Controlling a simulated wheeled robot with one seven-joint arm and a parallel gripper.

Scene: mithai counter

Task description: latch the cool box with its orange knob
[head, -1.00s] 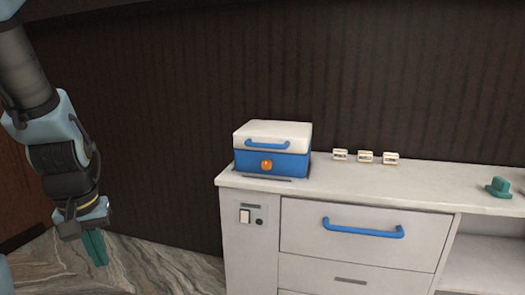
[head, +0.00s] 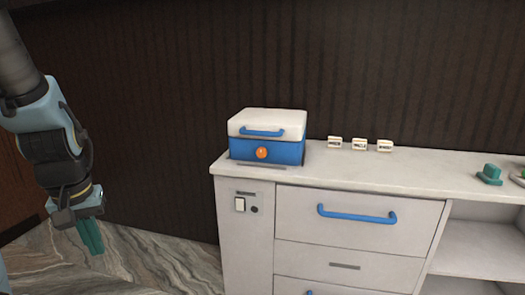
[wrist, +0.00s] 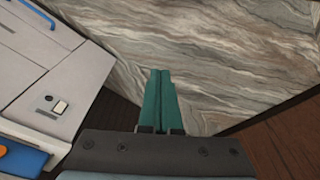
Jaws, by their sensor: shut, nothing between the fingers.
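The cool box (head: 240,148) stands at the left end of the counter, blue below with a white lid (head: 268,118) that is down. A blue handle (head: 262,133) is on the lid's front. The round orange knob (head: 262,153) sits on the blue front face; whether it is latched I cannot tell. In the wrist view the knob (wrist: 3,151) shows at the left edge, on a part of the blue front (wrist: 25,158). My gripper (head: 92,238) hangs left of the counter, pointing down, well away from the box. Its teal fingers (wrist: 159,100) are together and empty.
The counter top (head: 420,166) carries three small white labelled blocks (head: 359,144) and a green object (head: 489,174) at right. Below are a drawer with a blue handle (head: 357,214) and a switch panel (head: 240,204). The marbled floor left of the counter is clear.

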